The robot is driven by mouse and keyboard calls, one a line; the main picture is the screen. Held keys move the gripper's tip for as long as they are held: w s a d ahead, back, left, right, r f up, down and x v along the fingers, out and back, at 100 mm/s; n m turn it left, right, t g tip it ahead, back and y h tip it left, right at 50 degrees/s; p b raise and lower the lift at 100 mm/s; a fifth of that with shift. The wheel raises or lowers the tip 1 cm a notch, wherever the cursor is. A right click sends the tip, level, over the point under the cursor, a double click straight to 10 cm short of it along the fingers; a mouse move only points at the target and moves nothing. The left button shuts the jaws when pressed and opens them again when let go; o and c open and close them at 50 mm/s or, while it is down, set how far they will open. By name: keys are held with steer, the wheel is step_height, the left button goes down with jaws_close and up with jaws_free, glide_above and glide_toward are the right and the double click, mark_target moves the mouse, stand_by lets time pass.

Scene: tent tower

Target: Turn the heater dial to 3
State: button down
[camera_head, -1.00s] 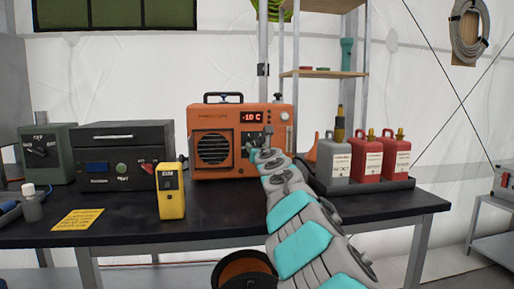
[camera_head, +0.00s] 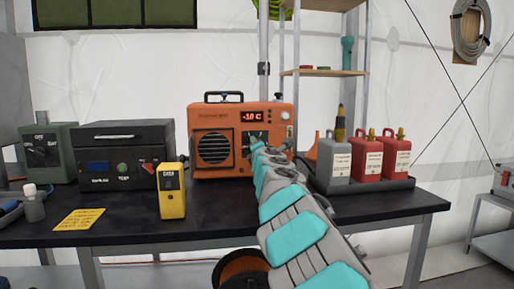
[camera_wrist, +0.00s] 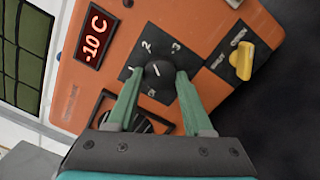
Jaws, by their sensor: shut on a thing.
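The orange heater (camera_head: 205,112) stands on the black table and its red display reads about -10 C, also in the wrist view (camera_wrist: 95,37). Its black dial (camera_wrist: 157,72) sits on a dark square plate with the white numbers 2 and 3 visible above it. My gripper (camera_wrist: 159,76) has its two green fingers on either side of the dial, closed on it. Which number the dial points to is not clear. In the head view my arm hides the dial.
A yellow lever (camera_wrist: 241,60) sits beside the dial plate on the heater front. Grey and red jugs (camera_head: 366,160) stand in a tray at right. A yellow handheld device (camera_head: 172,191) and a black box (camera_head: 122,150) stand at left.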

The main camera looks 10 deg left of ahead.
steer(key=shift+m, duration=5.5)
steer(key=shift+c, duration=1.5)
jaws_free()
steer(key=b+v, duration=0.1)
steer(key=v, duration=0.7)
steer(key=shift+r, duration=0.25)
